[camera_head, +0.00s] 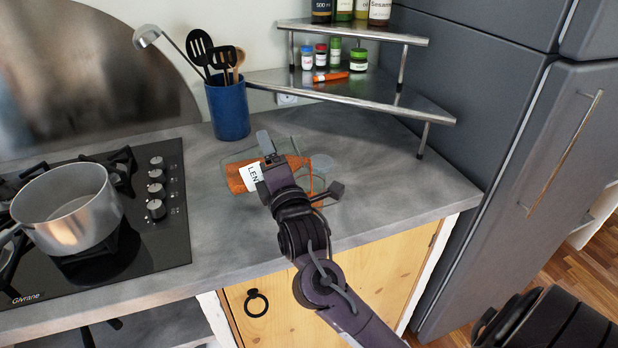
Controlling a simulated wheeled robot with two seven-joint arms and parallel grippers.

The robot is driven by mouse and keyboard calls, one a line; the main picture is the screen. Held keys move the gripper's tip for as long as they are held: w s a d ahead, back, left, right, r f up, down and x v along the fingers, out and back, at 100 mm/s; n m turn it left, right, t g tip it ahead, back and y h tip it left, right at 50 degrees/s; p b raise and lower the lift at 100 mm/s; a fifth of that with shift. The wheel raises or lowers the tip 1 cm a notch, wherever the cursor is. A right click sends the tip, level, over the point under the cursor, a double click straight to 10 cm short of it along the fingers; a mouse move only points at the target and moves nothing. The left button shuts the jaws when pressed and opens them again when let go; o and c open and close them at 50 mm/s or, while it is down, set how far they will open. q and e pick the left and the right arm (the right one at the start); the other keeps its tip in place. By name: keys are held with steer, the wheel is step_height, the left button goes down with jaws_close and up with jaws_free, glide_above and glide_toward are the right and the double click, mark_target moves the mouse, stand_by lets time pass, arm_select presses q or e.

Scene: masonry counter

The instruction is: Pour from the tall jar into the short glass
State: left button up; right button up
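The tall jar (240,178) is clear with a white label reading "LEN" and orange-brown contents. It is tipped onto its side above the counter, its right end towards the short glass. My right gripper (295,165) is shut on the jar and hides part of it. The short glass (322,163) is clear and stands just right of the jar's end, partly behind the gripper. Orange-brown pieces show in the glass's lower part.
A steel pot (68,208) stands on the black hob (155,255) at left. A blue utensil holder (228,108) stands behind the jar. A metal corner shelf (350,92) with small jars is at the back. A grey fridge (520,190) bounds the right. The counter right of the glass is clear.

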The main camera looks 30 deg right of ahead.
steer(key=shift+d+f+m, duration=0.1)
steer(key=shift+f+m, duration=0.2)
steer(key=shift+m, duration=0.2)
stand_by(1.8)
steer(key=shift+d+r+m+h+p, duration=0.15)
steer(key=shift+r+m+h+p, duration=0.25)
steer(key=shift+m, duration=0.4)
stand_by(3.4)
steer(key=shift+f, duration=0.1)
